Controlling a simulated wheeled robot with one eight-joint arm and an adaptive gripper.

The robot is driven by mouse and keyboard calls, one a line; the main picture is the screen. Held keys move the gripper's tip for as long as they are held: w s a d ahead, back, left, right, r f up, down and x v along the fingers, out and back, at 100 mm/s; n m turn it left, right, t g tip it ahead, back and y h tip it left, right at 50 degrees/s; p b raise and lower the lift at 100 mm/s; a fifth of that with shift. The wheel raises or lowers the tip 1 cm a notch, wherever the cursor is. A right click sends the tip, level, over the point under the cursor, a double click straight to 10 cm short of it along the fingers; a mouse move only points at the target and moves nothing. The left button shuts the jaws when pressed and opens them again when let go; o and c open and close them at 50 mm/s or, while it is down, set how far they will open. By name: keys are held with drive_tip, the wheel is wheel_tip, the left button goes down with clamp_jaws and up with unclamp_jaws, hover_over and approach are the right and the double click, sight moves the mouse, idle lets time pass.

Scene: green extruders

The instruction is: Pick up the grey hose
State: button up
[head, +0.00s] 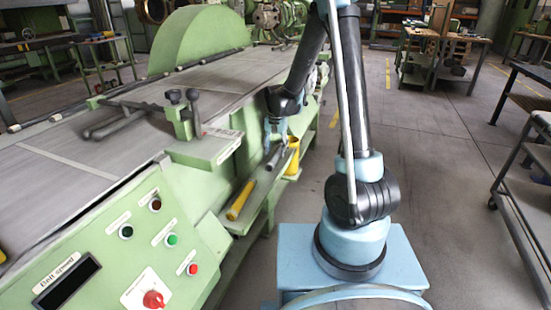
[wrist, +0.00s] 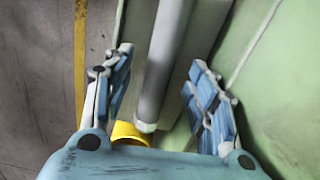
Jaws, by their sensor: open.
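The grey hose (wrist: 166,62) is a smooth grey cylinder in the wrist view. It runs from the top edge down to a pale end between my fingers. My gripper (wrist: 158,70) is open, with one blue finger on each side of the hose and visible gaps between. In the head view my gripper (head: 274,138) points down over the green machine's side shelf. A grey piece just below it (head: 276,158) looks like the hose, partly hidden by the fingers.
A yellow cylinder (head: 240,201) lies on the shelf, and a yellow container (head: 293,158) stands near my gripper. The green machine (head: 190,190) with its control buttons fills the left. A dark-framed table (head: 520,190) is at right; the floor between is clear.

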drive_tip(key=shift+f, duration=0.95)
drive_tip(key=shift+c, duration=0.6)
drive_tip(key=c, duration=1.1)
drive_tip(key=shift+c, duration=0.2)
drive_tip(key=shift+r, duration=0.15)
